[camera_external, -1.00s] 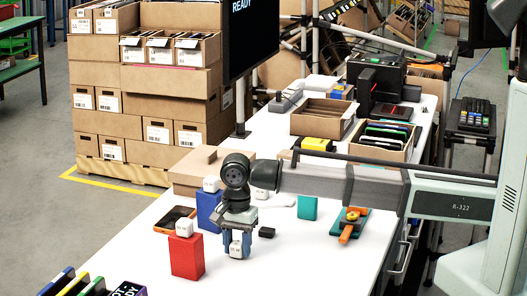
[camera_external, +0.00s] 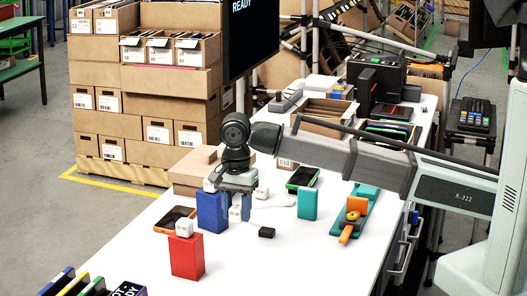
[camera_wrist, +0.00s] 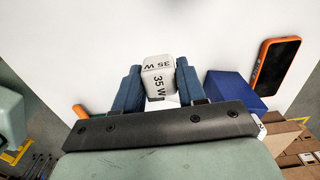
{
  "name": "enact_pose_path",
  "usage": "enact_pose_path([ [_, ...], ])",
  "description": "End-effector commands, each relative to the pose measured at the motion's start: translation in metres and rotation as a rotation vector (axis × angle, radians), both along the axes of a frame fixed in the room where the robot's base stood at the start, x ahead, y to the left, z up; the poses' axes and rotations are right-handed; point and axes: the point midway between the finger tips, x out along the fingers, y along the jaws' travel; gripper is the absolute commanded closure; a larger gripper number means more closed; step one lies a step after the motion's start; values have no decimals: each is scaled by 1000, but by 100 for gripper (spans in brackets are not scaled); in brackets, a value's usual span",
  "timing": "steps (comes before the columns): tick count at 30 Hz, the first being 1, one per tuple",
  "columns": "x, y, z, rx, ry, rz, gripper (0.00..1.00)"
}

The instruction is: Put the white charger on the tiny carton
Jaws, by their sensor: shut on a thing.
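My gripper (camera_external: 240,205) is shut on a white charger (camera_wrist: 158,80) marked "35 W" and holds it above the white table, just right of a blue carton (camera_external: 210,212). The blue carton also shows right of the fingers in the wrist view (camera_wrist: 235,90). A red carton (camera_external: 187,258) stands upright in front with another white charger (camera_external: 184,228) on top. A teal carton (camera_external: 307,205) stands to the right. A white charger (camera_external: 209,186) on the blue carton is partly hidden by my gripper.
An orange-edged phone (camera_external: 175,219) lies left of the blue carton. A small black block (camera_external: 266,232) lies right of my gripper. A green-edged phone (camera_external: 302,178) and a teal and orange tool (camera_external: 352,220) are farther right.

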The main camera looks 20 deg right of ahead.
Motion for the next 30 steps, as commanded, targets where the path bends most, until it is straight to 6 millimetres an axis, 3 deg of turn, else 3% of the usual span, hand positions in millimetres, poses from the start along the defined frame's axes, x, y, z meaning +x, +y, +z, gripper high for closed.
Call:
enact_pose_path([
  [5,35,-21,0,0,0,-56,91],
  [11,93,-61,2,2,-2,-150,91],
  [30,271,-212,16,9,-8,-457,91],
])
